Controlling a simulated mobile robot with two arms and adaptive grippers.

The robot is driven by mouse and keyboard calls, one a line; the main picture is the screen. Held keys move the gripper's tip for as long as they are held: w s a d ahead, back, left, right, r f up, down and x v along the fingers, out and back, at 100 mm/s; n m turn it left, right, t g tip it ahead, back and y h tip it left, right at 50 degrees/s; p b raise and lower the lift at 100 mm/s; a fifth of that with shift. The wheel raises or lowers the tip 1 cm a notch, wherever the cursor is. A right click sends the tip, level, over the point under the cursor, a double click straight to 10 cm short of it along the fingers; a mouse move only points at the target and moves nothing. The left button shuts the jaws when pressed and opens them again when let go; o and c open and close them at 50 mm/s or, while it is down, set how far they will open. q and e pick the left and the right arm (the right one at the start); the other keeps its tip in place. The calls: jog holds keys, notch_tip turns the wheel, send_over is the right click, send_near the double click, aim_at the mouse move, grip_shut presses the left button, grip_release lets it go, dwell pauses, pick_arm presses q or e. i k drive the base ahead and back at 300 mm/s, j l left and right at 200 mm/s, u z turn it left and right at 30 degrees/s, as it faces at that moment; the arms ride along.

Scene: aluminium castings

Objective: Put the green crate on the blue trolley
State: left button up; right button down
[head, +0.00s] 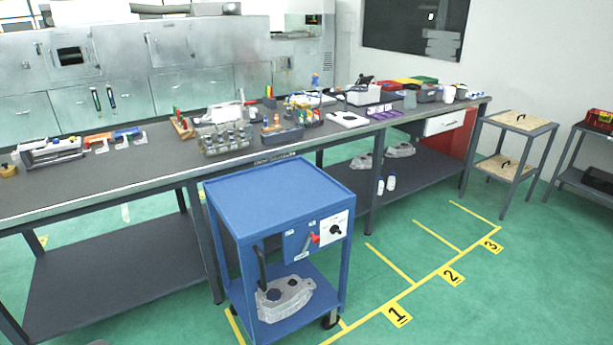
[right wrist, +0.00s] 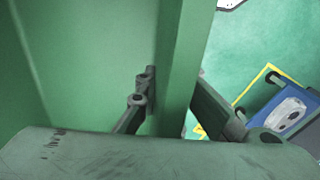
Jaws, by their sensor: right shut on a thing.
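The blue trolley (head: 278,193) stands in front of the long workbench in the head view, its top shelf bare. A grey casting (head: 285,298) lies on its lower shelf. Part of the trolley (right wrist: 275,112) also shows at the right edge of the right wrist view. The green crate (right wrist: 85,55) fills the left and middle of the right wrist view, seen very close. My right gripper (right wrist: 172,98) is shut on the crate's wall, one finger on each side. The crate and both grippers are outside the head view.
The workbench (head: 95,178) behind the trolley carries tools, fixtures and small bins. A small two-shelf stand (head: 520,122) is at the right. Yellow floor lines with number marks (head: 397,315) run right of the trolley, where the green floor is open.

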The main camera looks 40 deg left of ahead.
aim_at(269, 193)
jog(key=i+u, duration=0.2)
jog(key=i, duration=0.25)
jog(key=i+l+u, duration=0.2)
jog(key=i, duration=0.3)
jog(key=i+l+u, duration=0.25)
jog(key=i, duration=0.2)
